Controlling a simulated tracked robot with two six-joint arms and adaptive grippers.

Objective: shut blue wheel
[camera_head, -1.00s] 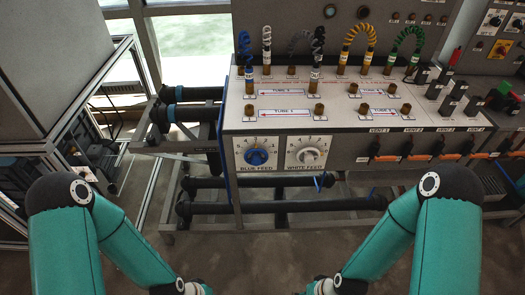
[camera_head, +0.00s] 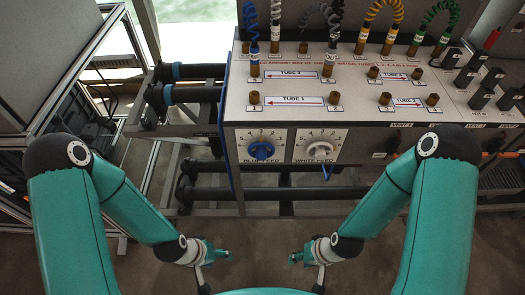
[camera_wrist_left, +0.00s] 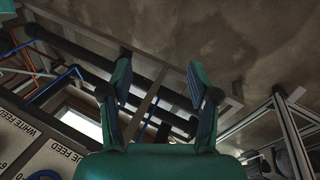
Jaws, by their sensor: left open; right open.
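The blue wheel (camera_head: 261,150) is a round knob on the white BLUE FEED plate, on the front of the grey panel. In the left wrist view only a blue edge of it (camera_wrist_left: 44,175) shows at the bottom left. The white wheel (camera_head: 320,150) sits to its right on the WHITE FEED plate. My left gripper (camera_head: 210,266) is below and left of the blue wheel, well apart from it. In the left wrist view its fingers (camera_wrist_left: 158,74) are spread with nothing between them. My right gripper (camera_head: 308,271) is open and empty below the white wheel.
Brass ports and coloured hoses (camera_head: 385,22) stand on the panel top (camera_head: 350,100). Dark pipes (camera_head: 285,193) run low beneath the panel. A metal frame (camera_head: 80,75) stands on the left. The floor (camera_head: 250,235) between my grippers is clear.

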